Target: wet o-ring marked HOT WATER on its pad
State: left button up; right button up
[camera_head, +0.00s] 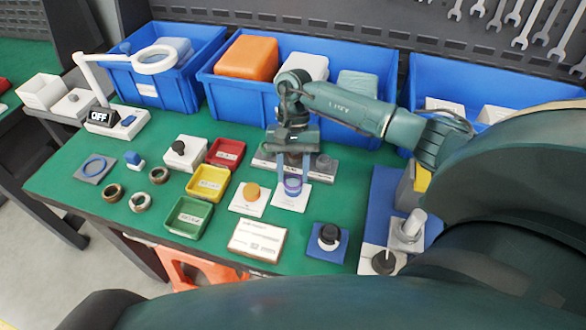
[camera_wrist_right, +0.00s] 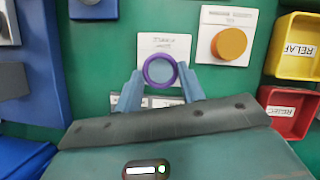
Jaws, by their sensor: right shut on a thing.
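My right gripper (camera_head: 291,186) points down and is shut on a purple ring (camera_head: 292,187), which also shows between the fingertips in the right wrist view (camera_wrist_right: 160,71). The ring is at a white card (camera_head: 296,203) with small print; I cannot tell whether it touches the card. A round orange pad (camera_head: 252,191) sits on another white card just left of it. A blue ring (camera_head: 94,167) lies on a grey-blue pad at the far left. No HOT WATER marking is readable. My left gripper is not in view.
Red (camera_head: 237,164), yellow (camera_head: 203,194) and green (camera_head: 181,228) trays stand left of the cards. A white sign (camera_head: 257,240) and a black-knobbed block (camera_head: 328,238) lie in front. Blue bins (camera_head: 222,102) line the back. A grey rack (camera_head: 262,163) stands close behind my gripper.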

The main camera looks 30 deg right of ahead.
jog(key=shift+f+b, duration=0.45)
jog(key=shift+b, duration=0.15)
dwell(0.6)
jog(key=shift+s+f+b, duration=0.1)
jog(key=shift+f+b, duration=0.1)
jog(key=shift+b, duration=0.3)
dwell(1.8)
jog(key=shift+r+p, duration=0.9)
jog(key=shift+r, duration=1.75)
